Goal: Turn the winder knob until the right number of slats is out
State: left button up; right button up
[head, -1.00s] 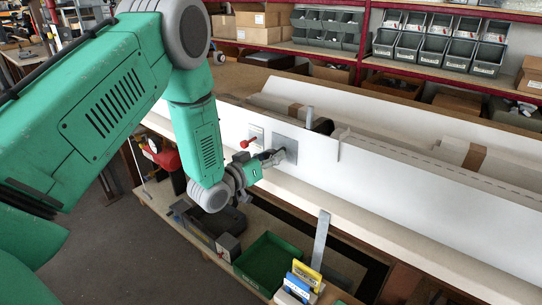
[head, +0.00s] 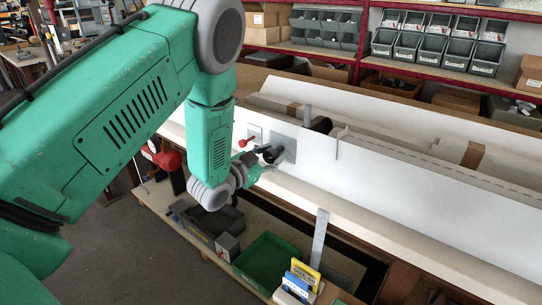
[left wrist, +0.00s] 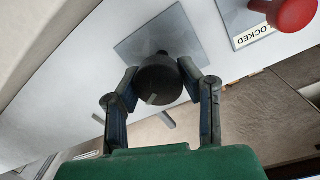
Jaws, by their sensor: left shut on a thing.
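The winder knob (head: 271,154) is dark and round, on a grey square plate (head: 286,139) on the white panel's front. In the left wrist view the black knob (left wrist: 160,82) shows a pale mark on its face. My left gripper (head: 262,160) is at the knob. In the left wrist view its two fingers (left wrist: 160,72) sit on either side of the knob, shut on it. A red-knobbed lever (head: 243,142) is left of the plate; its red knob (left wrist: 294,14) shows beside a label reading LOCKED. I cannot make out how many slats are out. My right gripper is not in view.
A long white panel (head: 420,180) runs along the bench. Below stand a green tray (head: 268,258), yellow and blue cards (head: 300,278) and an upright metal strip (head: 319,238). Shelves with grey bins (head: 440,52) are behind. A grey floor lies at the lower left.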

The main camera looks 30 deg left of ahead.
pick_arm(q)
jog(key=shift+s+d+f, duration=0.1)
jog(key=shift+s+f, duration=0.15)
jog(key=shift+f, duration=0.25)
jog(key=o, duration=1.1)
jog(key=shift+o, duration=0.7)
jog(key=shift+w, duration=0.1)
jog(key=shift+w+r, duration=0.1)
jog(key=shift+s+a+r, duration=0.1)
jog(key=shift+s+a, duration=0.1)
jog(key=shift+s, duration=0.05)
jog(key=s+a, duration=0.1)
jog(key=s, duration=1)
jog(key=shift+s+a+r, duration=0.15)
jog(key=shift+r, duration=0.15)
